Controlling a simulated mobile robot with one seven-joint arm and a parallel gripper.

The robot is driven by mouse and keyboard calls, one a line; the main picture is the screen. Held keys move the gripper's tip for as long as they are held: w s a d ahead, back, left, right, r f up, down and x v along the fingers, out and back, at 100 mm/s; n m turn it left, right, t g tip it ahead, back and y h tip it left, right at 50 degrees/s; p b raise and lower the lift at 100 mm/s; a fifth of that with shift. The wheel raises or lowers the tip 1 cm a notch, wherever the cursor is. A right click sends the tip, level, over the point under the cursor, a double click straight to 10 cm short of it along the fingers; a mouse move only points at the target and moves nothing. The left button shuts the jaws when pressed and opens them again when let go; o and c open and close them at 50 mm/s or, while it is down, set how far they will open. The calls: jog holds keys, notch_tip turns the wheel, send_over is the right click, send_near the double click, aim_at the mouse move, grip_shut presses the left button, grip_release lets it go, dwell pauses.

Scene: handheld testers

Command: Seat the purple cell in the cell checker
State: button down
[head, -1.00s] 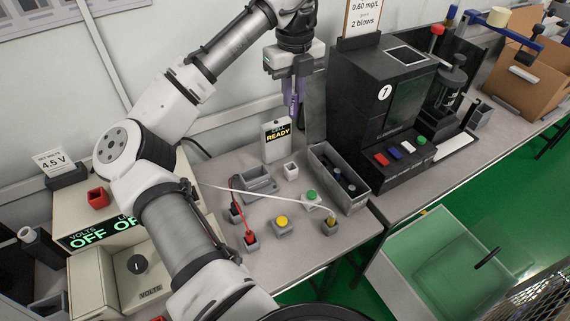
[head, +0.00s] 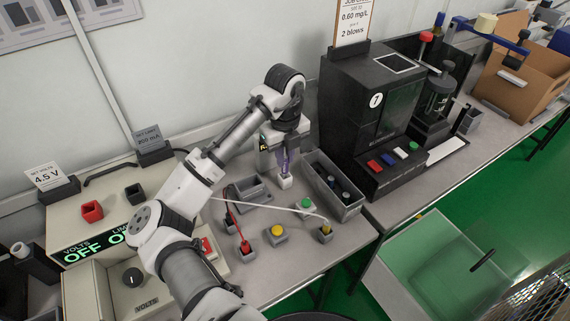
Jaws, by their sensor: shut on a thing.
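My gripper (head: 285,148) points down at the middle of the bench and is shut on the purple cell (head: 283,162). The cell is upright, and its lower end is at the small white square socket (head: 286,182) of the cell checker. I cannot tell whether the cell is inside the socket or just above it. The checker's white display box (head: 263,160) stands behind, mostly hidden by my gripper and arm.
A grey bin (head: 338,195) with dark cells stands just right of the socket. A grey tray (head: 248,188) is to its left. Yellow (head: 277,231) and green (head: 306,203) buttons, a red lead (head: 235,222) and a white lead (head: 270,207) lie in front. A black machine (head: 370,110) stands right.

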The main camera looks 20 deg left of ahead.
aim_at(285, 172)
jog(key=shift+f, duration=1.9)
jog(key=shift+f, duration=0.15)
jog(key=c, duration=1.4)
grip_release()
notch_tip(285, 172, up, 12)
jog(key=shift+r+b, duration=0.2)
jog(key=shift+b, duration=0.25)
